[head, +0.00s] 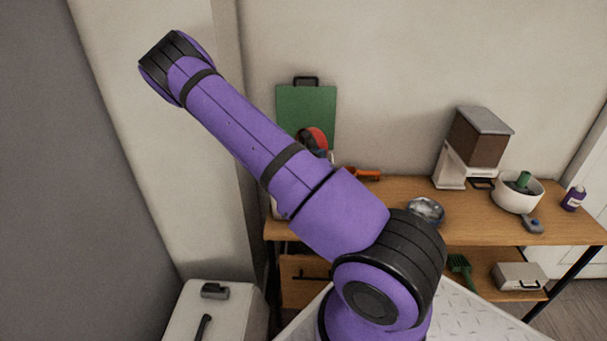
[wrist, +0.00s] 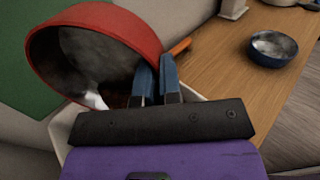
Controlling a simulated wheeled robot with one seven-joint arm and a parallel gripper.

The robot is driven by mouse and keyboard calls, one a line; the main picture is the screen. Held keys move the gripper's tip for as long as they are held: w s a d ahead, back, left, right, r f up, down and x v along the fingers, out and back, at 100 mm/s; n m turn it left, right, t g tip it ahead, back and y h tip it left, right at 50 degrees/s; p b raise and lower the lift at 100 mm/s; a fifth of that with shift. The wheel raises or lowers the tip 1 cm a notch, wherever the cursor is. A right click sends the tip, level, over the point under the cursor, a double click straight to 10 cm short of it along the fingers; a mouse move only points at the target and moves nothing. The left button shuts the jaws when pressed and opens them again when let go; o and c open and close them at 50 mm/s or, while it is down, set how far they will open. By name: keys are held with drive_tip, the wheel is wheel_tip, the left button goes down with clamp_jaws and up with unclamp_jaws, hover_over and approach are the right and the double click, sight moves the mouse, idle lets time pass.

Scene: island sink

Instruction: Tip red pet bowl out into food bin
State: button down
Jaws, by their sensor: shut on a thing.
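The red pet bowl (wrist: 140,25) fills the upper left of the wrist view, strongly tilted, with its dark grey inside showing. My gripper (wrist: 157,68) is shut on the bowl's wall with its two blue fingers. In the head view a small part of the red bowl (head: 319,136) shows past my purple arm, in front of the green board. A pale open-topped container (wrist: 58,128), which looks like the food bin, lies below the bowl, mostly hidden by the bowl and gripper. A sliver of it shows in the head view (head: 275,209). I cannot tell whether anything remains in the bowl.
A green board (head: 292,100) leans on the wall behind the wooden table (head: 400,190). An orange tool (head: 364,174), a dark blue bowl (wrist: 270,60), a food dispenser (head: 478,140), a white bowl (head: 512,200) and a purple bottle (head: 573,199) stand on it.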

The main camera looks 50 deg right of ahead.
drive_tip(key=shift+w+a+h, duration=0.1)
drive_tip(key=shift+a+h, duration=0.5)
drive_tip(key=shift+h, duration=0.4)
drive_tip(key=shift+w+a+h, duration=0.1)
drive_tip(key=shift+a+h, duration=0.45)
drive_tip(key=shift+h, duration=0.45)
idle(1.2)
drive_tip(key=shift+a+r+n+h+b, duration=0.15)
drive_tip(key=shift+a+r+h+b, duration=0.2)
drive_tip(key=shift+r, duration=0.35)
drive_tip(key=shift+a+r+n+h+b, duration=0.1)
drive_tip(key=shift+r+n+h, duration=0.05)
drive_tip(key=shift+r+h, duration=0.4)
drive_tip(key=shift+w+a+r+h+b, duration=0.1)
drive_tip(key=shift+a+r+h+b, duration=0.4)
drive_tip(key=shift+h, duration=0.3)
idle(0.6)
drive_tip(key=shift+w+a+r+n+t+h+b, duration=0.1)
drive_tip(key=shift+a+r+n+t+h+b, duration=0.2)
drive_tip(key=shift+r, duration=0.4)
drive_tip(key=shift+r+n+h+b, duration=0.1)
drive_tip(key=shift+r+h+b, duration=0.2)
drive_tip(key=shift+r+h, duration=0.3)
idle(0.9)
